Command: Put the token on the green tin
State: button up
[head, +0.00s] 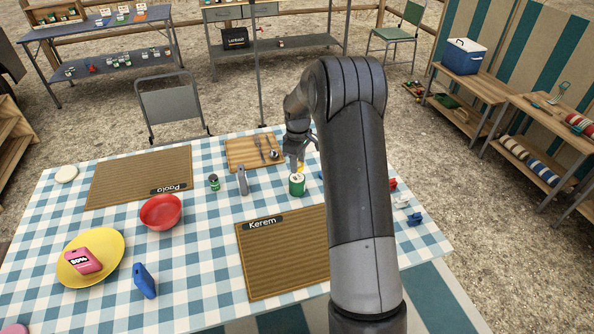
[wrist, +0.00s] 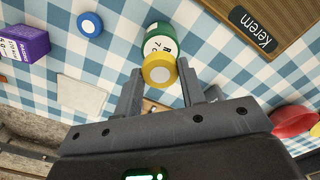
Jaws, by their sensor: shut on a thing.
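The token is a yellow disc (wrist: 159,70) between my gripper's (wrist: 160,82) fingertips in the wrist view. My gripper is shut on it. In the head view my gripper (head: 298,160) is over the table, just behind and above the green tin (head: 297,186), with a bit of yellow showing by the tin's top. The green tin stands upright with a pale label; in the wrist view the tin (wrist: 158,38) is partly covered by the token. I cannot tell whether token and tin touch.
Kerem's mat (head: 282,262) lies in front of the tin. A grey upright object (head: 242,182) and a small green jar (head: 214,183) stand to its left. A wooden board (head: 240,155) with utensils lies behind. A blue disc (wrist: 90,24) and purple box (wrist: 24,44) are near the tin.

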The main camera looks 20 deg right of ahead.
aim_at(297, 178)
jog(key=shift+a+f, duration=0.1)
jog(key=shift+f, duration=1.95)
jog(key=o, duration=1)
jog(key=shift+f, duration=0.15)
jog(key=shift+c, duration=0.2)
